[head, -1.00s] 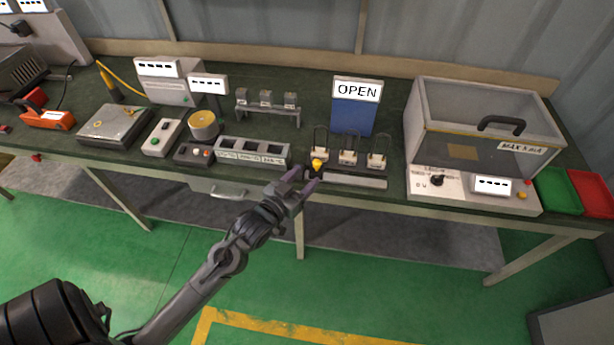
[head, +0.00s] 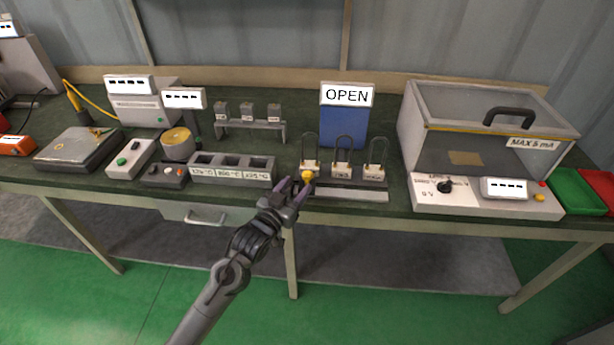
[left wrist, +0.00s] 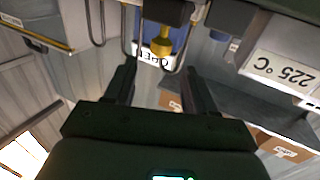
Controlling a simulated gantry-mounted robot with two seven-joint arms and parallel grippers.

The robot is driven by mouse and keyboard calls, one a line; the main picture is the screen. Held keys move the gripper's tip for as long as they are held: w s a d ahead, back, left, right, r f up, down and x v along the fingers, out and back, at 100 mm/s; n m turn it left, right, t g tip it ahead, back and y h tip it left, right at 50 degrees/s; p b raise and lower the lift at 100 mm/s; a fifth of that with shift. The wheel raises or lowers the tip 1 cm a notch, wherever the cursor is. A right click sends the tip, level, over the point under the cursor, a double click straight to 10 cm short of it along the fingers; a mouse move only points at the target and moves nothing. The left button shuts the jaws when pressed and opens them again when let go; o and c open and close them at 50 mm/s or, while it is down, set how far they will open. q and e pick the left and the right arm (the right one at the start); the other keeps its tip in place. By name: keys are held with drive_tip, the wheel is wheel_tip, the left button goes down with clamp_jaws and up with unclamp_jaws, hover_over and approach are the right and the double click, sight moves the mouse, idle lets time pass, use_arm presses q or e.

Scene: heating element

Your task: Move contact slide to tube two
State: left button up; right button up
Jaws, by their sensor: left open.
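The contact slide's yellow knob (head: 307,176) is at the front of the leftmost of three looped tubes on small stands. It also shows in the left wrist view (left wrist: 162,42), just beyond my fingertips and roughly between them. The middle tube (head: 343,157) and the right tube (head: 375,157) stand to its right, with a pale rail (head: 350,194) along their front. My left gripper (head: 293,188) is open and empty, close in front of the knob and slightly left of it. A finger partly overlaps the knob's left side. My right gripper is out of view.
A labelled three-slot block (head: 232,166) stands just left of the tubes. A blue OPEN sign (head: 344,128) stands behind them. A clear-lidded box (head: 485,125) with a control panel is at the right.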

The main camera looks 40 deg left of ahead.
sight(305, 176)
use_arm(q)
drive_tip(key=w, duration=0.2)
drive_tip(key=w+a+b, duration=0.1)
drive_tip(key=w, duration=0.2)
drive_tip(key=shift+w, duration=0.1)
drive_tip(key=shift+w+a+b, duration=0.15)
drive_tip(key=shift+w+b, duration=0.15)
drive_tip(key=shift+w, duration=0.6)
clamp_jaws()
